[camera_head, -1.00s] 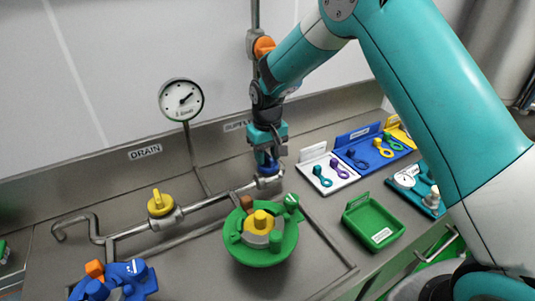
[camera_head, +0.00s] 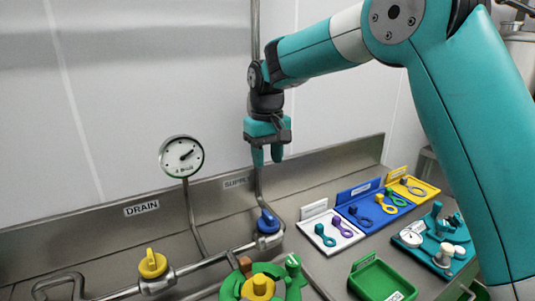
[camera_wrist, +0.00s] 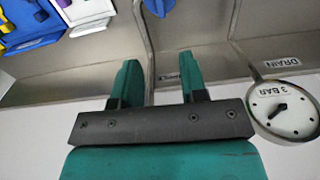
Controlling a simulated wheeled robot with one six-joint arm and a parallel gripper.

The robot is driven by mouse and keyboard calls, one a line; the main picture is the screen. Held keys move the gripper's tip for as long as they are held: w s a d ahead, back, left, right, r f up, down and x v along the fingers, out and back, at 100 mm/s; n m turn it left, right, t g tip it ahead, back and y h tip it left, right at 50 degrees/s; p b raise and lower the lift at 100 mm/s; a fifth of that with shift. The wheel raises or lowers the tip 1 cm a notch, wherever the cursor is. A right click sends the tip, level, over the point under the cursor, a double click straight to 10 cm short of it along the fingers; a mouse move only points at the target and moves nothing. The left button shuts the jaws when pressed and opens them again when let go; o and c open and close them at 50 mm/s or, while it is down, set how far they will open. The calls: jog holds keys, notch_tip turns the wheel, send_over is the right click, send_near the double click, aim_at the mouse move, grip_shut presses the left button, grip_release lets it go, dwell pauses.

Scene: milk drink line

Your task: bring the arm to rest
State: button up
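My gripper (camera_head: 267,158) hangs with its fingers pointing down, in the air above the blue valve handle (camera_head: 267,222) on the supply pipe. The fingers are apart with nothing between them; in the wrist view, my gripper (camera_wrist: 160,85) also shows a clear gap. The blue handle is partly seen at the top of the wrist view (camera_wrist: 158,6), apart from the fingers. My arm reaches in from the right, its elbow high.
A pressure gauge (camera_head: 181,157) stands left of my gripper. A yellow valve handle (camera_head: 152,264) sits on the pipe. White (camera_head: 345,243), blue (camera_head: 396,219) and yellow (camera_head: 432,192) trays, a green tray (camera_head: 372,284) and a teal tray (camera_head: 462,262) lie right. Air around my gripper is clear.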

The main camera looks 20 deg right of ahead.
jog(key=shift+r, duration=0.6)
jog(key=s+a+n+y, duration=0.2)
jog(key=s, duration=1.4)
jog(key=s+a+n+y, duration=0.2)
jog(key=s+n, duration=0.1)
jog(key=s, duration=1.3)
jog(key=shift+s+f, duration=0.2)
jog(key=shift+f, duration=0.2)
jog(key=shift+a, duration=0.1)
